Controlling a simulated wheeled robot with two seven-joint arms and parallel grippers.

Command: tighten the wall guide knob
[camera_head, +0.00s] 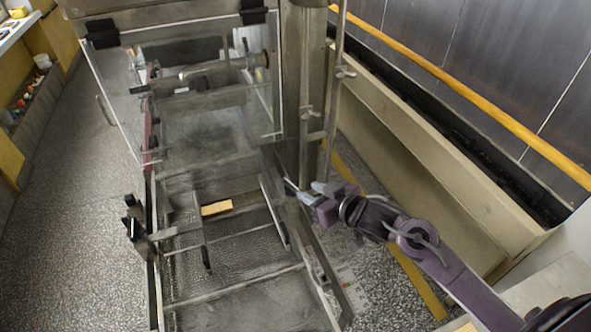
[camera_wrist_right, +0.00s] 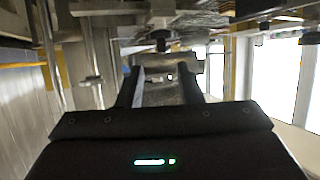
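On the left side of the mesh conveyor (camera_head: 245,255), a metal bracket with black knobs (camera_head: 130,202) carries a rod towards a thin guide plate (camera_head: 201,232). A second guide plate (camera_head: 274,212) stands on the right side; its knob is not clearly visible in the head view, where my gripper covers that spot. My right gripper (camera_head: 305,188) is at the conveyor's right edge, close to this plate's mount. In the right wrist view its fingers (camera_wrist_right: 160,88) are apart, with grey metal showing between them and a dark knob-like part (camera_wrist_right: 161,44) ahead. My left gripper is out of view.
A clear-panelled hood (camera_head: 115,95) covers the conveyor's far end. A steel post (camera_head: 304,90) and a thin rod (camera_head: 334,90) stand close beyond my right gripper. A small tan block (camera_head: 216,207) lies on the mesh. A beige ledge (camera_head: 430,170) runs along the right.

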